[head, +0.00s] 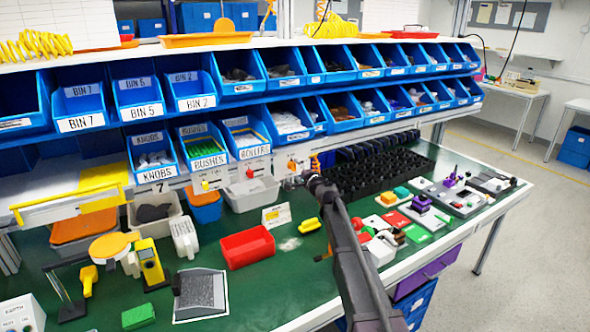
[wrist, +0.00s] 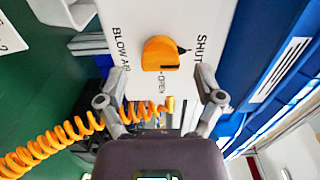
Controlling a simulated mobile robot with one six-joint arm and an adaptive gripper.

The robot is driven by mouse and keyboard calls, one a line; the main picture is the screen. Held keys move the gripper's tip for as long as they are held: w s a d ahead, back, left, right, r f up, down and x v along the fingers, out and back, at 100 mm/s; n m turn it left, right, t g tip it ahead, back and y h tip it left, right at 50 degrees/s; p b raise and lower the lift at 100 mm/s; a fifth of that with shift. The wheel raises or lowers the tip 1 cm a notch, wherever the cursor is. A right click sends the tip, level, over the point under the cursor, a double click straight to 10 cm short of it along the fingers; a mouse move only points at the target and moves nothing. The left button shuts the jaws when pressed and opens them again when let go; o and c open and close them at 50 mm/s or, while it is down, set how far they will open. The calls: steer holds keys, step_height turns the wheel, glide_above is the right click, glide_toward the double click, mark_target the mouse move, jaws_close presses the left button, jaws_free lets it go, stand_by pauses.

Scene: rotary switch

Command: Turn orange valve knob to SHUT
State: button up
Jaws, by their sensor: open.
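The orange valve knob (wrist: 160,53) sits on a white panel (wrist: 195,20) in the wrist view. SHUT is printed to its right, OPEN below it and BLOW AIR to its left. A dark pointed mark shows at the knob's right edge, and a black strip lies on its lower right. My gripper (wrist: 160,72) is open, its fingers apart on either side below the knob, not closed on it. In the head view my gripper (head: 301,181) is at the white panel under the bin shelf. I cannot make out the knob clearly there.
A coiled orange hose (wrist: 50,142) ends at a fitting just below the knob, between my fingers. Blue bins (head: 205,148) overhang the panel. A black rack (head: 375,170) stands to the right. A red tray (head: 247,247) and a yellow object (head: 309,226) lie on the green bench.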

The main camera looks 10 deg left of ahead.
steer(key=v, duration=1)
steer(key=s+d+f+n+g+h+p, duration=0.1)
steer(key=s+d+f+n+g, duration=0.3)
steer(key=s, duration=0.5)
steer(key=s+d+f+n+g+h+p, duration=0.1)
steer(key=s+f+n+g+h, duration=0.1)
steer(key=s+f+n+g, duration=0.6)
steer(key=s+d+f+m+g+h+p, duration=0.1)
steer(key=s+d+h, duration=0.6)
steer(key=s+d, duration=0.9)
steer(key=s+f+g, duration=0.1)
steer(key=s+f, duration=0.1)
steer(key=s, duration=0.2)
steer(key=shift+s+f+g+h, duration=0.15)
steer(key=shift+f+g+h, duration=0.05)
steer(key=shift+g+h, duration=0.1)
steer(key=shift+a, duration=0.1)
stand_by(0.6)
